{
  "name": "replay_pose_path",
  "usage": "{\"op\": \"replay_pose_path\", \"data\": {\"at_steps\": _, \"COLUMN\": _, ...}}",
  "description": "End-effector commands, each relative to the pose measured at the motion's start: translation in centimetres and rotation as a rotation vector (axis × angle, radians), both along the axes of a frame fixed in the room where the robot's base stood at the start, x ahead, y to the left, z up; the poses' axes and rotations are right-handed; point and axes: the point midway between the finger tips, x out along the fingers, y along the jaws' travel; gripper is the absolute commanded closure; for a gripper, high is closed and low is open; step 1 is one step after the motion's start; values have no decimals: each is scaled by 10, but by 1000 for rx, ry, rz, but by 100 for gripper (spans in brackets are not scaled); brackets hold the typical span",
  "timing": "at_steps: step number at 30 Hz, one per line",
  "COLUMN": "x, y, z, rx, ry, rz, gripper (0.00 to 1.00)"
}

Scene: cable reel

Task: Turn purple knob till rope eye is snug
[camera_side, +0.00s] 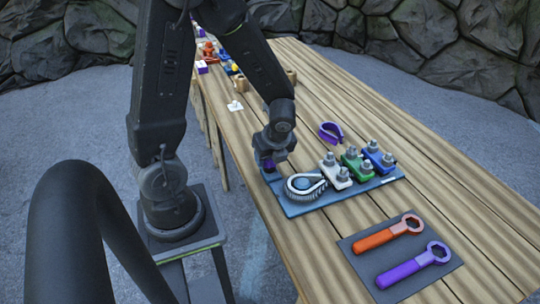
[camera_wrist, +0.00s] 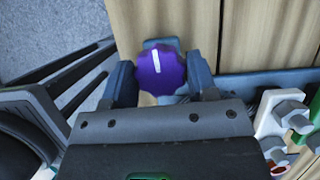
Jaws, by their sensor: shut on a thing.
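The purple knob (camera_wrist: 160,74) sits between the two fingers of my gripper (camera_wrist: 161,84) in the wrist view. Its white mark points nearly straight up in that view. The rope (camera_side: 305,186) lies looped around a round blue-topped reel (camera_side: 303,184) on the board. The rope's eye end lies near the white clamp block (camera_side: 335,174); how snug it is, I cannot tell.
Green (camera_side: 357,163) and blue (camera_side: 377,156) blocks with bolts stand beside the white one. A loose purple loop (camera_side: 331,131) lies behind them. Orange (camera_side: 388,234) and purple (camera_side: 412,267) wrenches lie on a dark mat (camera_side: 356,256). Several small items crowd the table's far end.

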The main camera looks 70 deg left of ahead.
Motion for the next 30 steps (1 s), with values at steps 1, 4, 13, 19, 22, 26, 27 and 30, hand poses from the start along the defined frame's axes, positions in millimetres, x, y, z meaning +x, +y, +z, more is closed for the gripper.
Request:
{"op": "replay_pose_path", "data": {"at_steps": 1, "x": 0, "y": 0, "z": 0, "rx": 0, "ry": -2, "rz": -14, "gripper": 71}}
{"op": "replay_pose_path", "data": {"at_steps": 4, "x": 0, "y": 0, "z": 0, "rx": 0, "ry": -2, "rz": -35, "gripper": 71}}
{"op": "replay_pose_path", "data": {"at_steps": 13, "x": 0, "y": 0, "z": 0, "rx": 1, "ry": -1, "rz": -50, "gripper": 71}}
{"op": "replay_pose_path", "data": {"at_steps": 19, "x": 0, "y": 0, "z": 0, "rx": 1, "ry": -1, "rz": -50, "gripper": 71}}
{"op": "replay_pose_path", "data": {"at_steps": 22, "x": 0, "y": 0, "z": 0, "rx": 1, "ry": -1, "rz": -49, "gripper": 38}}
{"op": "replay_pose_path", "data": {"at_steps": 26, "x": 0, "y": 0, "z": 0, "rx": 0, "ry": -1, "rz": -48, "gripper": 25}}
{"op": "replay_pose_path", "data": {"at_steps": 27, "x": 0, "y": 0, "z": 0, "rx": 0, "ry": -1, "rz": -48, "gripper": 22}}
{"op": "replay_pose_path", "data": {"at_steps": 30, "x": 0, "y": 0, "z": 0, "rx": 0, "ry": -1, "rz": -47, "gripper": 22}}
